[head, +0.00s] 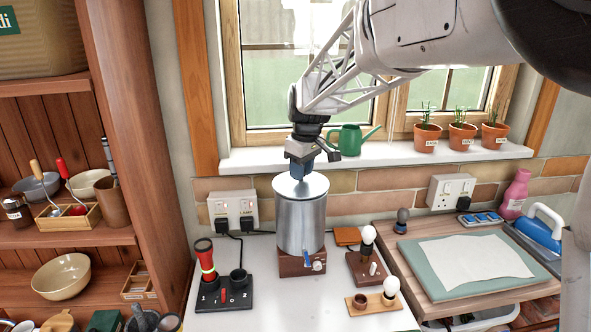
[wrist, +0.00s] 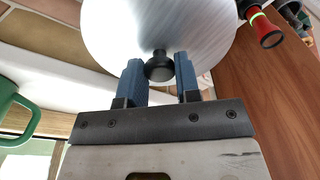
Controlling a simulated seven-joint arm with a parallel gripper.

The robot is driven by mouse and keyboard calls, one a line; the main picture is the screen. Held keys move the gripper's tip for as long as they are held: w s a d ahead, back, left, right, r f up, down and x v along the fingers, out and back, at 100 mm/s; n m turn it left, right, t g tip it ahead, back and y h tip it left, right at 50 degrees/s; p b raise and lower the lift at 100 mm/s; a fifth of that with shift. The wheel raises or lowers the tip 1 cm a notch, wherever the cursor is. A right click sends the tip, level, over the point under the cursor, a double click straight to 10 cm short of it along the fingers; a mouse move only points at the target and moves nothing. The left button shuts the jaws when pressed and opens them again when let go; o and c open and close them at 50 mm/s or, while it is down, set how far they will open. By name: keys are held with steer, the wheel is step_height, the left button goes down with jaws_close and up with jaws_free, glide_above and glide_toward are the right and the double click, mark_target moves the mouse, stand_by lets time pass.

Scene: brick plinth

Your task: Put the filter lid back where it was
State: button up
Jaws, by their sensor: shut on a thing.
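The filter lid (head: 301,184) is a round silver disc at the top of a tall metal cylinder (head: 299,222). The cylinder stands on a brown wooden block with a small tap. My gripper (head: 300,174) is directly above the lid, pointing down. In the wrist view my gripper (wrist: 159,72) has its two blue fingers on either side of the lid's dark knob (wrist: 159,67), shut on it. The silver lid (wrist: 155,28) fills the top of that view. I cannot tell whether the lid rests fully on the cylinder's rim.
Bulbs on wooden bases (head: 367,262) stand at right. A green watering can (head: 351,139) and potted plants (head: 427,137) are on the sill behind.

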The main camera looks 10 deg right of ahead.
mark_target(306, 183)
steer(key=shift+f, duration=0.4)
steer(key=o, duration=1)
steer(key=shift+c, duration=0.2)
step_height(306, 183, up, 13)
steer(key=s+d, duration=0.1)
steer(key=shift+s+f, duration=0.15)
stand_by(0.7)
steer(key=s+d+f+m, duration=0.2)
steer(key=s+f, duration=0.3)
steer(key=s, duration=0.7)
steer(key=s+d+f+m+t, duration=0.1)
steer(key=s+f+m, duration=0.3)
steer(key=s, duration=0.9)
steer(key=s+d+f+m+h, duration=0.1)
steer(key=s+d+f+m, duration=0.2)
steer(key=s+f, duration=0.4)
steer(key=s, duration=0.6)
steer(key=shift+d+t, duration=0.15)
steer(key=shift+t, duration=0.15)
